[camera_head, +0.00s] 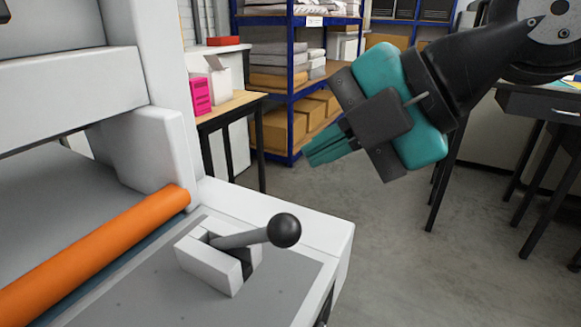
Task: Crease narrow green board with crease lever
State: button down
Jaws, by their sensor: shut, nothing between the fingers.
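A lever with a black ball knob (284,230) and a grey shaft sits in a white slotted block (217,261) on the machine's grey bed. The shaft leans to the right, close to level. My gripper (308,157) is teal and black, at the upper right of the lever and apart from it. Its fingers are shut with nothing held, pointing left and down. I see no narrow green board in this view.
The white machine (85,90) with an orange roller (100,252) fills the left side. Behind stand a wooden-topped table (232,103) with a pink box (200,96) and a blue shelf rack (290,75). A dark desk (540,105) is at right. Open floor lies between.

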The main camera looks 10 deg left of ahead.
jog(key=v, duration=0.5)
jog(key=shift+d+r, duration=0.1)
jog(key=shift+r, duration=0.1)
jog(key=s+d+f+m+h+p, duration=0.3)
jog(key=d+m, duration=0.4)
jog(key=m, duration=0.5)
jog(key=s+d+f+m+g+h+p, duration=0.1)
jog(key=s+d+f+m+h+p, duration=0.1)
jog(key=d+m, duration=0.6)
notch_tip(320, 180, down, 2)
jog(key=s+m+p, duration=0.1)
jog(key=m+p, duration=0.2)
jog(key=m, duration=0.2)
jog(key=shift+s+f+g+h+p, duration=0.2)
jog(key=shift+f+g+h+p, duration=0.1)
jog(key=shift+h, duration=0.1)
jog(key=shift+r, duration=0.1)
